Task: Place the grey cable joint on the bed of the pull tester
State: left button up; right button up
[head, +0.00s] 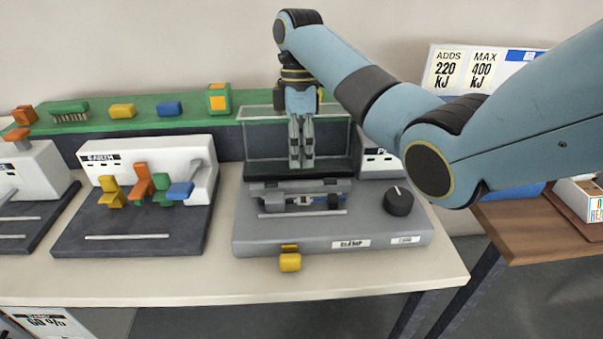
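The pull tester (248,228) is a grey machine with a raised dark frame at its back and a black knob on the right. My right gripper (301,164) points down over the rear of the tester, above and behind the bed and apart from that piece. Its fingers are close together with a narrow gap and nothing visible between them. My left gripper is not in view.
A white and dark fixture (140,225) with coloured levers stands left of the tester, with another beyond it. A green shelf (193,121) with coloured blocks runs behind. A yellow tab (290,262) sticks out at the tester's front. The table's front strip (180,280) is clear.

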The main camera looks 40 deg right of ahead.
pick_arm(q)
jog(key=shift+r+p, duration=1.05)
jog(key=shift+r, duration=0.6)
pick_arm(e)
jog(key=shift+v, duration=1.95)
